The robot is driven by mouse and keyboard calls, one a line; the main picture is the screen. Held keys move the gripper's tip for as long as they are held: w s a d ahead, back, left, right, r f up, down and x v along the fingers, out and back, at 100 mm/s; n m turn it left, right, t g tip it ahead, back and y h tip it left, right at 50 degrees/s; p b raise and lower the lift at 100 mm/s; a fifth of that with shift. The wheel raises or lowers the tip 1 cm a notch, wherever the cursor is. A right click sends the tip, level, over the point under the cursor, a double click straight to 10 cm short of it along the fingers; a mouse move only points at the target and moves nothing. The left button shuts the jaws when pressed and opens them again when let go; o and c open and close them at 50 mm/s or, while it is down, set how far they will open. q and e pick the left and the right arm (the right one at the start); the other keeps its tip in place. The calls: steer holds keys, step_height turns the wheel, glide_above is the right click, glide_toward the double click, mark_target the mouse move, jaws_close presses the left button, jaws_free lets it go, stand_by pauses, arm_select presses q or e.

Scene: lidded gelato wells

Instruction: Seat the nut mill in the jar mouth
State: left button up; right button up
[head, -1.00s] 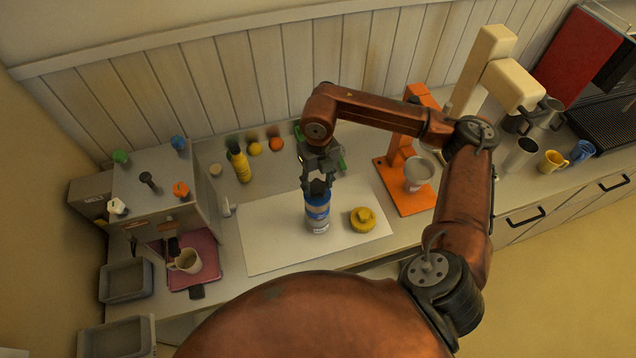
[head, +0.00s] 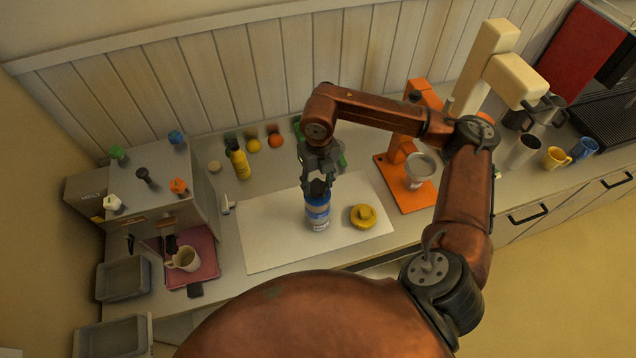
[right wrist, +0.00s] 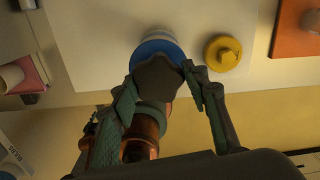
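In the right wrist view the mill's dark top (right wrist: 158,76) covers much of the blue ring (right wrist: 150,50) below. The jar mouth is hidden. My left gripper is not in view.
A yellow knobbed lid (head: 363,217) lies on the mat just right of the jar. An orange stand (head: 410,195) with a metal cup (head: 419,168) is further right. A yellow bottle (head: 240,163) stands behind left. The mat's left part is clear.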

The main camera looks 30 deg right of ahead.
steer(key=o, duration=0.5)
steer(key=shift+o, duration=0.2)
steer(key=shift+r+p, duration=1.2)
steer(key=shift+r, duration=1.4)
step_height(320, 180, up, 12)
steer(key=shift+d, duration=0.1)
